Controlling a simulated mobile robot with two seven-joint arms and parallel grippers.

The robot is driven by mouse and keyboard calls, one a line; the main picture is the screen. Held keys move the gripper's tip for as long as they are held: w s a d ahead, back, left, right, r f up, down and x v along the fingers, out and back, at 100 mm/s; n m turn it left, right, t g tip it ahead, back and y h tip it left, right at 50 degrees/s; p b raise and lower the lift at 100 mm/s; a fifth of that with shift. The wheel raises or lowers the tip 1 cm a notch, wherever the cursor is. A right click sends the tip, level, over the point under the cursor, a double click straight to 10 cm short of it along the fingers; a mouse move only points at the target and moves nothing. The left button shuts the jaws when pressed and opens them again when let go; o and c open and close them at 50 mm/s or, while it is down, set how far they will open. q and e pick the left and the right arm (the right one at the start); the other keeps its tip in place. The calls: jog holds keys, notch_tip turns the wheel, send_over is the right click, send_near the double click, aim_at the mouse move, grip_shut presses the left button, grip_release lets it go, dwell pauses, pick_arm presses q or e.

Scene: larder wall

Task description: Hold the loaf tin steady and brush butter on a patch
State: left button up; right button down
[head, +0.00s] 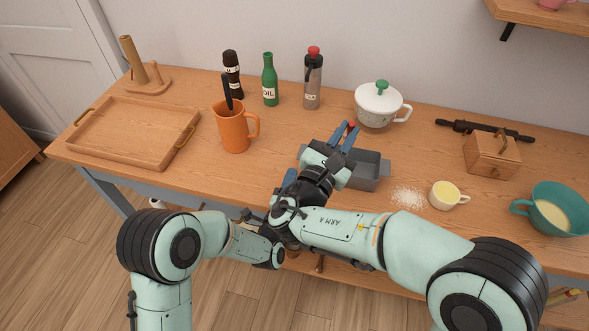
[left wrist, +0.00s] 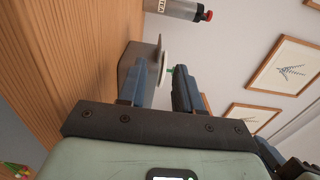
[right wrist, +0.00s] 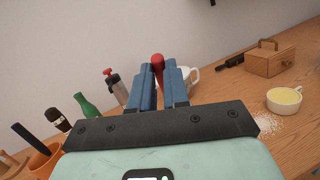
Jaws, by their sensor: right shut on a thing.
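The grey loaf tin (head: 370,184) stands on the table, its left part hidden behind my right gripper. In the left wrist view the tin (left wrist: 128,66) shows beyond the fingers. My left gripper (head: 290,178) is open near the tin's left side, mostly hidden by my right arm; its fingers (left wrist: 166,88) look apart and empty. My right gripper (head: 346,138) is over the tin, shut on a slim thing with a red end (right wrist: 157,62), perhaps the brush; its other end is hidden. A cream cup of yellow butter (head: 447,192) stands right of the tin.
White powder (head: 408,197) lies between tin and cup. A lidded white pot (head: 378,106) stands behind the tin. An orange jug (head: 234,130), bottles (head: 269,82), a wooden tray (head: 135,133), a wooden grinder box (head: 491,157) and a teal bowl (head: 552,205) stand around.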

aim_at(301, 152)
pick_arm(q)
jog(key=x, duration=1.1)
jog(key=shift+w+d, duration=0.1)
jog(key=shift+w, duration=0.05)
grip_shut()
